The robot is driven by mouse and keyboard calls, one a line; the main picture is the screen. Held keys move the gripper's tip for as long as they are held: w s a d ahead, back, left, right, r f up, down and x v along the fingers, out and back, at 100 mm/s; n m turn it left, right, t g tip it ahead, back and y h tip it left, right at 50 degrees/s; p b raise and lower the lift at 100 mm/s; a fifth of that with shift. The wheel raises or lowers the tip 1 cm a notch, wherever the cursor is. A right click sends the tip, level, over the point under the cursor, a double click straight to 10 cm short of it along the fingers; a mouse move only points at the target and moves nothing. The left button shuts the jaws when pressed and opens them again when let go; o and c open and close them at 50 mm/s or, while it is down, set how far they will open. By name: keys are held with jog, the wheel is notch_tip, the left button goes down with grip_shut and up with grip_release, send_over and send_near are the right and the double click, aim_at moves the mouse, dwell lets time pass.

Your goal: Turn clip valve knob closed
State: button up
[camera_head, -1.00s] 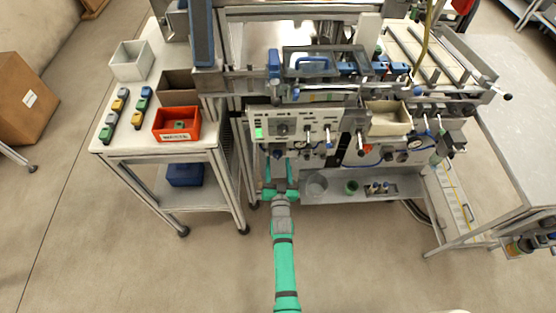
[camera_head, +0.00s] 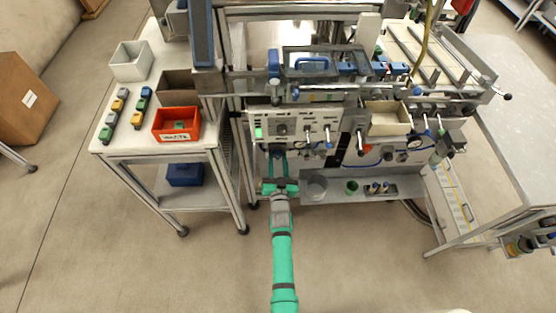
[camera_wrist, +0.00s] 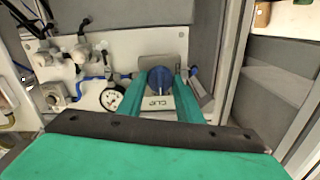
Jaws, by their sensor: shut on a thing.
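The clip valve knob (camera_wrist: 160,79) is round and blue and sits above a pale plate marked CLIP (camera_wrist: 158,102) in the wrist view. My gripper (camera_head: 278,157) reaches the lower left of the machine front in the head view. Its two green fingers are shut on the knob, one on each side. In the head view the knob is too small and covered to make out. I cannot tell the knob's angle.
A dial gauge (camera_wrist: 111,99) and grey valve fittings with blue tubing are left of the knob. A blue-tipped lever (camera_wrist: 194,72) is close on the right. A shelf (camera_head: 330,197) with cups lies below right. A side table (camera_head: 165,143) stands left.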

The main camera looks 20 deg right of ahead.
jog(key=shift+n, duration=0.3)
jog(key=n, duration=0.4)
jog(key=shift+n, duration=0.4)
jog(key=n, duration=0.3)
jog(key=shift+n, duration=0.3)
jog(key=n, duration=0.4)
jog(key=shift+d, duration=0.1)
jog(key=shift+n, duration=2.4)
jog(key=shift+f, duration=0.1)
jog(key=o, duration=1)
jog(key=shift+o, duration=0.2)
jog(key=shift+s, duration=0.15)
